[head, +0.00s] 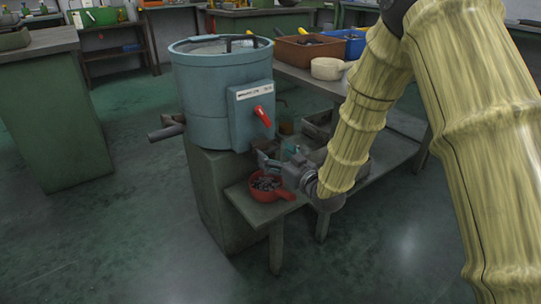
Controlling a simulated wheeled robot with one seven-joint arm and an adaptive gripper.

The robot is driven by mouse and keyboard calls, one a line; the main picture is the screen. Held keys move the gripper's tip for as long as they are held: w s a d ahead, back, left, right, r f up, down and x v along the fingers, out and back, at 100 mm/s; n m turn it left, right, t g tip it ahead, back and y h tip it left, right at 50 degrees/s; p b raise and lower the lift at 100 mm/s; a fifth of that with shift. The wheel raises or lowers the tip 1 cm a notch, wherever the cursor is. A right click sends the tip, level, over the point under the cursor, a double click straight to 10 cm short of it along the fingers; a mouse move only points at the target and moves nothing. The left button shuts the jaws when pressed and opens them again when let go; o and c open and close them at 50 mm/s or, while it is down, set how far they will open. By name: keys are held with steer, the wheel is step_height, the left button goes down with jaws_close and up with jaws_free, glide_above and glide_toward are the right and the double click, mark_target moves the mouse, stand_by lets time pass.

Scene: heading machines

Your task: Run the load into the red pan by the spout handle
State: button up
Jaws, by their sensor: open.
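A blue-grey drum machine (205,85) stands on a grey-green pedestal, with a red lever (262,116) tilted on its front panel. The red pan (265,199) sits on a small low stand (243,207) at the foot of the machine, its handle pointing right. Dark small pieces (265,184) lie in the pan. My gripper (271,160) is open just above and behind the pan's right side, below the red lever and apart from it. The spout above the pan and any handle on it are hard to make out behind my gripper.
A grey pipe (166,132) sticks out at the drum's left. A green workbench (51,120) stands far left. The floor in front is clear.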

steer(key=shift+x, duration=1.3)
steer(key=c, duration=1.3)
steer(key=shift+o, duration=0.2)
